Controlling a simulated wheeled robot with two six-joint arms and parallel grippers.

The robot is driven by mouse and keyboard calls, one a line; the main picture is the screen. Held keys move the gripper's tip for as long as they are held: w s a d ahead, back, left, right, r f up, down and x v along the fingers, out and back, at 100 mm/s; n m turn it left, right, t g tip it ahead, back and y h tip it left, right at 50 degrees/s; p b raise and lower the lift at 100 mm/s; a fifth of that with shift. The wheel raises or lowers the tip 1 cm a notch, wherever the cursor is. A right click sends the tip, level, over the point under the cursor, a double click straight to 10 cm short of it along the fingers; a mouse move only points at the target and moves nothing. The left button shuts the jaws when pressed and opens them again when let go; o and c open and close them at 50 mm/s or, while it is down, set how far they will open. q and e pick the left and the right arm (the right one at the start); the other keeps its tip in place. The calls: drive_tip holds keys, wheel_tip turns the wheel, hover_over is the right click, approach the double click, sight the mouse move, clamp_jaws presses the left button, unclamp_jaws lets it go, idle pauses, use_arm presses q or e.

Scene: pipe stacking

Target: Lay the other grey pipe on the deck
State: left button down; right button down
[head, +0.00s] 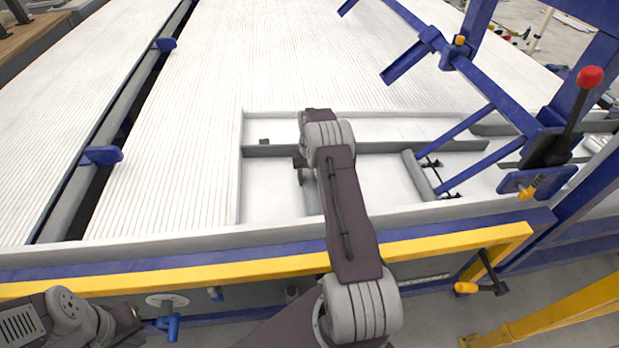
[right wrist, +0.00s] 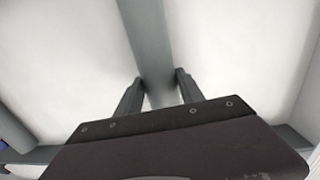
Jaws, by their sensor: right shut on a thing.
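My right gripper (right wrist: 160,95) is shut on a grey pipe (right wrist: 146,40), with one finger on each side of it. In the head view my right arm hides most of this gripper; a short part of the held pipe (head: 311,199) shows beside the arm, low over the white recessed deck (head: 272,190). I cannot tell whether the pipe touches the deck. A second grey pipe (head: 418,177) lies at a slant on the deck to the right. My left arm shows at the bottom left corner of the head view, but its fingertips do not show.
A grey crossbar (head: 400,147) runs across the recess behind the held pipe. A blue frame with a red-knobbed lever (head: 570,115) stands at the right. A yellow rail (head: 200,271) runs along the near edge. The recess left of my arm is clear.

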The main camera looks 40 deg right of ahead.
sight(310, 177)
drive_tip(key=c, duration=0.7)
unclamp_jaws()
drive_tip(key=shift+o, duration=0.2)
drive_tip(key=shift+r, duration=0.1)
wheel_tip(310, 177, up, 9)
drive_tip(key=shift+f+p, duration=0.1)
drive_tip(key=shift+p, duration=0.45)
